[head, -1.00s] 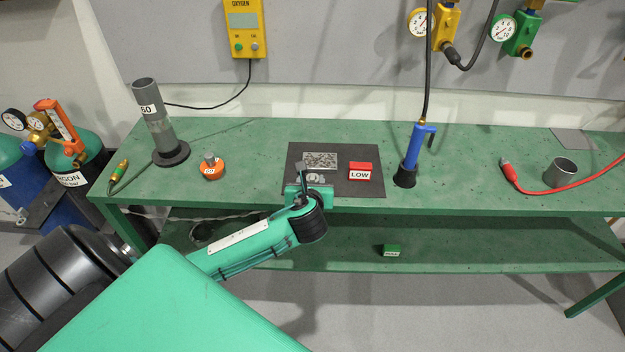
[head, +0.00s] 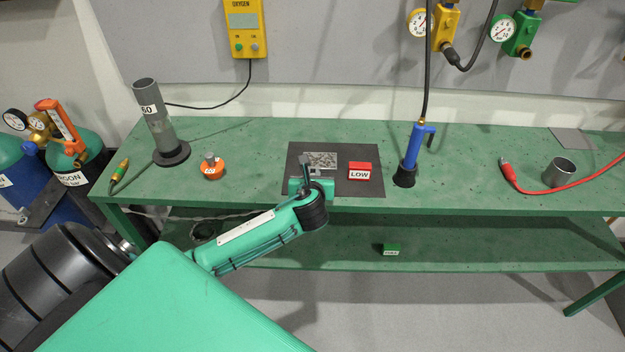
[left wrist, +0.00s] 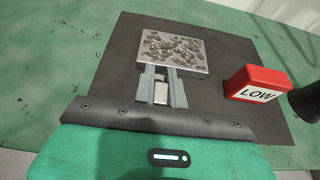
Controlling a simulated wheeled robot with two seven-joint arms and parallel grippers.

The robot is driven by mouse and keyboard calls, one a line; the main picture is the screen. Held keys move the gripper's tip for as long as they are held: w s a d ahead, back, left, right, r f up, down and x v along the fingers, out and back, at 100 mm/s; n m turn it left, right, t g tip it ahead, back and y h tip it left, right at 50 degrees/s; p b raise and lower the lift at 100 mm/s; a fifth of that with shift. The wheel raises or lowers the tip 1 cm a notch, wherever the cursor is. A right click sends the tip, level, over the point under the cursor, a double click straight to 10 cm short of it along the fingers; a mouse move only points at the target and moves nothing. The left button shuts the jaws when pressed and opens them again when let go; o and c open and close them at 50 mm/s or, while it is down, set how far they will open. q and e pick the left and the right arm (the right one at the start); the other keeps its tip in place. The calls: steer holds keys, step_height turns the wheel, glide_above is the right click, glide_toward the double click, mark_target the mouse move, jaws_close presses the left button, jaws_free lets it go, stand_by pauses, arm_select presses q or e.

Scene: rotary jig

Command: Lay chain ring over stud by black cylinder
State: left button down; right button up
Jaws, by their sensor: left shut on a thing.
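I see no chain ring that I can make out. In the left wrist view, my left gripper (left wrist: 160,88) is shut on a small silvery block (left wrist: 161,94). Its fingers lie beside the near edge of a grey plate with a speckled surface (left wrist: 172,50); I cannot tell if they touch. In the head view, my left gripper (head: 306,169) is over the front of a black mat (head: 362,188). A black cylindrical base (head: 404,178) under a blue handle stands to the right. My right gripper is out of view.
A red block marked LOW (head: 359,171) lies on the mat, right of the plate. A tall grey tube (head: 157,125) stands at left. A grey cup (head: 559,172) and a red cable (head: 530,190) lie at right. A green block (head: 390,249) sits on the lower shelf.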

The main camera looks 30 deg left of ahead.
arm_select(q)
steer(key=shift+f, duration=0.1)
step_height(320, 180, up, 20)
steer(key=s+d+f+m+t+h, duration=0.2)
steer(key=s+d+f+m+h, duration=0.4)
steer(key=s+d+f, duration=0.7)
steer(key=s+d+h, duration=0.1)
steer(key=d, duration=0.1)
steer(key=shift+s+d, duration=0.15)
steer(key=shift+d, duration=0.15)
